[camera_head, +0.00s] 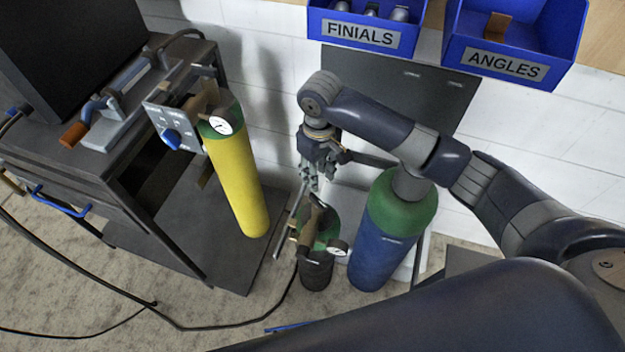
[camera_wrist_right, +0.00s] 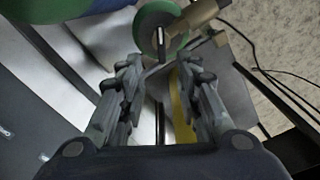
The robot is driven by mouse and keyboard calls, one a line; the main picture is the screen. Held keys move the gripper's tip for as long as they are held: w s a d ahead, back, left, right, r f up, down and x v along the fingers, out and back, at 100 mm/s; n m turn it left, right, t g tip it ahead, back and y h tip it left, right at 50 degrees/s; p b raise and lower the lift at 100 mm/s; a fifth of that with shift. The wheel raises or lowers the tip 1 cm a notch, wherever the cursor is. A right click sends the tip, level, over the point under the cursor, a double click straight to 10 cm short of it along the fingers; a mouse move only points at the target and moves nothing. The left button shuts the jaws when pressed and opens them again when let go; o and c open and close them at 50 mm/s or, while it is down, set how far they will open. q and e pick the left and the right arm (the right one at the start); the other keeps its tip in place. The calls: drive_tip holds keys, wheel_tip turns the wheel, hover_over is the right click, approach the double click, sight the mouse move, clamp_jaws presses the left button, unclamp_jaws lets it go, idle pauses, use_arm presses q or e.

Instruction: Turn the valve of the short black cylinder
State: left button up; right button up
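The short black cylinder (camera_head: 316,275) stands upright on the floor, with a green shoulder, a brass valve (camera_head: 309,228) and a round gauge (camera_head: 338,248) on top. My right gripper (camera_head: 313,183) points down just above the valve, and a gap seems to remain between them. In the right wrist view my right gripper (camera_wrist_right: 157,72) has its two fingers apart with nothing clearly between them. The green shoulder (camera_wrist_right: 151,22) and brass valve (camera_wrist_right: 193,20) show beyond the fingertips. My left gripper is not in view.
A taller blue cylinder (camera_head: 380,245) with a green top stands close on the right. A yellow cylinder (camera_head: 240,185) stands left, beside a dark workbench (camera_head: 150,220). Blue bins (camera_head: 365,25) hang above. A black hose (camera_head: 235,326) crosses the floor.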

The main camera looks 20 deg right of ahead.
sight(318, 200)
drive_tip(key=f, duration=0.4)
drive_tip(key=s+f, duration=0.1)
drive_tip(key=f, duration=0.1)
drive_tip(key=shift+f, duration=0.3)
drive_tip(key=shift+w+f, duration=0.2)
drive_tip(key=shift+f, duration=1.65)
drive_tip(key=c, duration=0.7)
clamp_jaws()
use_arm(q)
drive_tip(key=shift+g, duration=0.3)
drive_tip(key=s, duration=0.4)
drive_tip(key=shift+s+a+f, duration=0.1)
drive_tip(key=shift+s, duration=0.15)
